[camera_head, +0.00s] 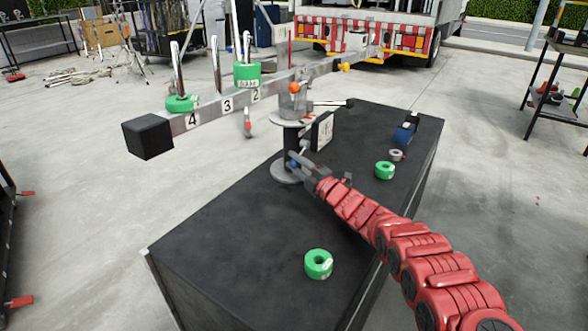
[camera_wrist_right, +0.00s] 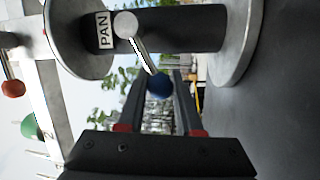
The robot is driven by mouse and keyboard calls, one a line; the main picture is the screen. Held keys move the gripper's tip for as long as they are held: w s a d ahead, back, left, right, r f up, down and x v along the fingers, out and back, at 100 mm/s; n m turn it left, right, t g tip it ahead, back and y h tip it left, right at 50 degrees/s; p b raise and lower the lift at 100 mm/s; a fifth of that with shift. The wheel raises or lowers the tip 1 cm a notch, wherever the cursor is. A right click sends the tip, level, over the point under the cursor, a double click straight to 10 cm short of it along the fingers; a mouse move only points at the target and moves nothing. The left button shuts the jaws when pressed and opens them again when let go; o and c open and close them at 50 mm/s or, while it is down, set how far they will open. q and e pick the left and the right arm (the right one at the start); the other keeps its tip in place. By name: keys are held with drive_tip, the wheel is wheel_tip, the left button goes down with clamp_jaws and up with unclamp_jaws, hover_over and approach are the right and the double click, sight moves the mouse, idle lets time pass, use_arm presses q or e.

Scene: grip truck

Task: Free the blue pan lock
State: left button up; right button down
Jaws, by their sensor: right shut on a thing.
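The blue pan lock knob (camera_head: 293,164) sits on the end of a short silver lever on the dark column of the jib head, below a round plate. In the right wrist view the blue knob (camera_wrist_right: 160,87) shows between the fingertips, with a white PAN label (camera_wrist_right: 103,30) beside the lever. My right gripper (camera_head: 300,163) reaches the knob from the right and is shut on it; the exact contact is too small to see. My left gripper is not in view.
The jib arm (camera_head: 228,102) with green weights (camera_head: 247,73) on its pegs spans the upper left, ending in a black block (camera_head: 148,138). Two green weights (camera_head: 318,264) (camera_head: 385,170) lie on the black table (camera_head: 235,240). An orange knob (camera_head: 294,88) tops the head.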

drive_tip(key=shift+d, duration=0.1)
drive_tip(key=shift+f, duration=0.1)
drive_tip(key=c, duration=0.6)
unclamp_jaws()
